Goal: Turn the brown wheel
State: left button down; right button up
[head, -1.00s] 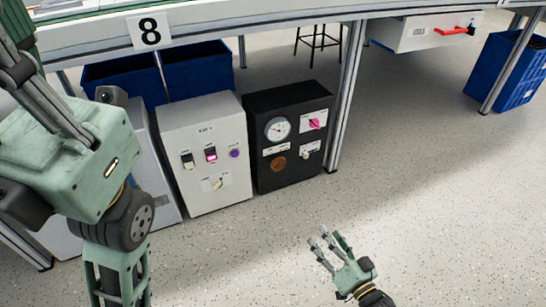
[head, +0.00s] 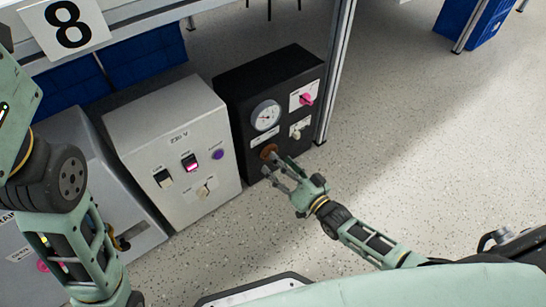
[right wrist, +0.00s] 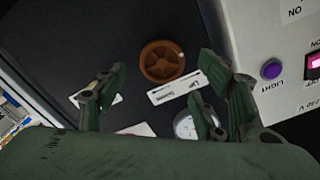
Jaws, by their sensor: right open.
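The brown wheel (head: 268,151) is a small round knob low on the front of the black box (head: 232,88). In the right wrist view the brown wheel (right wrist: 161,61) shows whole, with spokes, between and a little beyond my open fingers. My right gripper (head: 280,168) is open and empty, its fingertips close to the wheel. It also shows in the right wrist view (right wrist: 148,84), fingers spread to both sides of the wheel. I cannot tell whether they touch it. My left arm is at the left edge of the head view; its gripper is out of view.
The black box also carries a gauge (head: 265,114), a pink knob (head: 305,99) and a white switch (head: 299,128). A white box (head: 140,118) with switches and a purple button (head: 217,154) stands to its left. A table leg (head: 336,70) is just right; open floor lies beyond.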

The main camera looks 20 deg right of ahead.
aim_at(268, 151)
jog(key=b+x, duration=0.1)
jog(key=x, duration=0.2)
jog(key=shift+w+a, duration=0.15)
jog(key=shift+w, duration=0.2)
jog(key=c, duration=1.1)
